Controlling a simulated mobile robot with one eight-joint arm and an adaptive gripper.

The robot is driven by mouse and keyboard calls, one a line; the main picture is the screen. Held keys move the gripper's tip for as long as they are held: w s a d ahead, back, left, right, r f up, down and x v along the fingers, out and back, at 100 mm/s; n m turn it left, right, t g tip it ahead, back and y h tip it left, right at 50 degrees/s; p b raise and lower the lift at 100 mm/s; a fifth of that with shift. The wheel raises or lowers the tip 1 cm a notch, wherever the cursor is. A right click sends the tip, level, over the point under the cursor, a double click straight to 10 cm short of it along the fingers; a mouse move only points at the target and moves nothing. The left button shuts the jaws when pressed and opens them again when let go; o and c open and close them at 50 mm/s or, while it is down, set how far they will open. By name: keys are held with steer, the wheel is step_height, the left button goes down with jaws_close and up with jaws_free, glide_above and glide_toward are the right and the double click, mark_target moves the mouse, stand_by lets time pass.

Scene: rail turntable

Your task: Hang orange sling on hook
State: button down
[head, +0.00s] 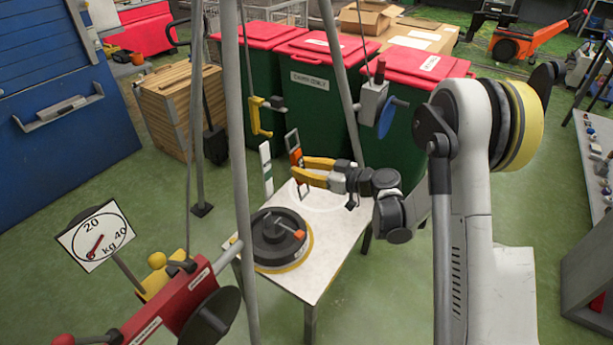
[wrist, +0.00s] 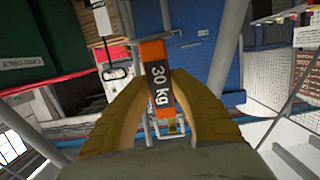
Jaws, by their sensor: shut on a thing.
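The orange sling (head: 296,157) is an upright strap with a dark label, and in the wrist view its "30 kg" label (wrist: 157,82) faces me. My gripper (head: 305,171), with yellow-orange fingers, is shut on the sling above the white table; the fingers also show around it in the wrist view (wrist: 159,98). The yellow hook (head: 262,118) hangs on a line to the upper left of my gripper in the head view, apart from the sling. I cannot tell the depth between hook and sling.
A dark round weight (head: 278,238) sits on the white table (head: 325,253). Grey tripod legs (head: 236,130) and a block with a blue wheel (head: 374,104) flank the space. A red winch (head: 170,312) is in front.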

steer(key=x, duration=1)
stand_by(0.8)
steer(key=shift+w+a, duration=0.1)
steer(key=shift+w, duration=0.05)
stand_by(0.5)
steer(key=c, duration=1.2)
jaws_free()
steer(key=shift+o, duration=0.2)
